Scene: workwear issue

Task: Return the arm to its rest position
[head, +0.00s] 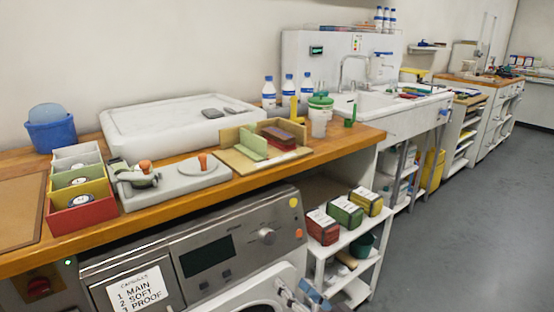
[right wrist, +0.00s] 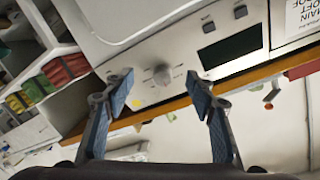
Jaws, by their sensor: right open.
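My right gripper (head: 297,292) is low at the bottom edge of the head view, in front of the washing machine (head: 225,240). In the right wrist view my right gripper (right wrist: 160,92) has its two blue-padded fingers spread wide apart. Nothing is held between them. The machine's round knob (right wrist: 161,75) shows beyond the gap between the fingers, and the fingers appear apart from it. My left gripper does not show in either view.
The wooden worktop (head: 340,150) above the machine carries a white tray (head: 175,125), colored bins (head: 80,210), a green-beige fixture (head: 240,145) and bottles. A white shelf (head: 345,240) with colored boxes stands right of the machine. The grey floor (head: 460,230) at right is clear.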

